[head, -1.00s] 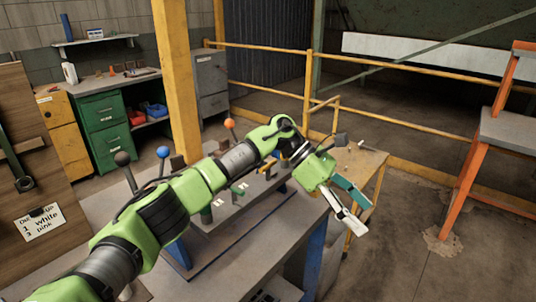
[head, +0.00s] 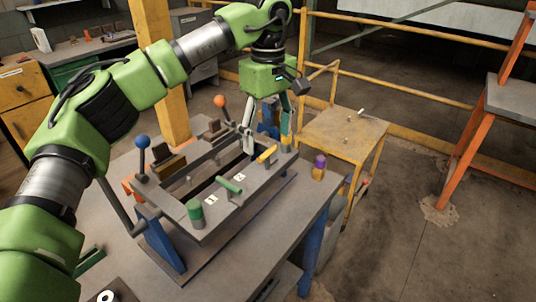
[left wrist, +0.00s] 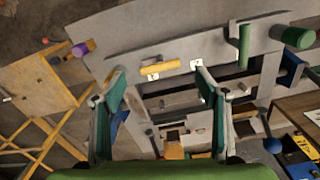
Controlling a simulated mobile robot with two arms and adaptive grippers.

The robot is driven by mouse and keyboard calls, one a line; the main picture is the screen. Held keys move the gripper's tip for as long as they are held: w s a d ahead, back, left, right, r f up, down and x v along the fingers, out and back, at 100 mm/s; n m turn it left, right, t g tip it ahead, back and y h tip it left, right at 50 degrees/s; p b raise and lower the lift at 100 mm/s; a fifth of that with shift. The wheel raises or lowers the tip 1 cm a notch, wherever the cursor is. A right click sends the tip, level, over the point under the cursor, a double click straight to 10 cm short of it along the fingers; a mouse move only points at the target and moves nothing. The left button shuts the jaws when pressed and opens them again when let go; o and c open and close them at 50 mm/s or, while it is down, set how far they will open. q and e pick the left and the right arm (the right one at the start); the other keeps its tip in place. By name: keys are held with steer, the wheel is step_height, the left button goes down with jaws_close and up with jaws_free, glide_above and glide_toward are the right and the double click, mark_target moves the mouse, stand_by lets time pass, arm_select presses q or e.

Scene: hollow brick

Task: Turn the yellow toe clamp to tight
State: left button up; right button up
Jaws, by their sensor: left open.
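The yellow toe clamp (head: 267,154) is a short yellow bar on the near rail of the grey fixture frame (head: 222,213), toward its right end. It also shows in the left wrist view (left wrist: 160,66), lying roughly crosswise near a white label. My left gripper (head: 267,140) is open and points down at the right end of the fixture, close to the yellow bar. In the left wrist view its fingers are spread and empty, and the bar shows beyond and between their tips. Whether a finger touches it I cannot tell. My right gripper is not in view.
A green bar (head: 229,185) and a green cylinder (head: 195,212) stand on the same rail. Levers with blue (head: 142,141) and orange (head: 219,101) knobs rise behind. A purple-topped piece (head: 319,166) stands at the right. A yellow side table (head: 340,135) is beyond.

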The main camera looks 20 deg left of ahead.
mark_target(268, 150)
arm_select(q)
step_height(268, 150, down, 5)
steer(key=shift+r+p, duration=0.15)
steer(key=shift+p, duration=0.15)
steer(key=shift+f, duration=0.8)
steer(key=shift+c, duration=0.4)
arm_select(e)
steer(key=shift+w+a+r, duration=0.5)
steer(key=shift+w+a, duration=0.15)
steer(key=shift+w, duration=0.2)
arm_select(q)
steer(key=c, duration=1)
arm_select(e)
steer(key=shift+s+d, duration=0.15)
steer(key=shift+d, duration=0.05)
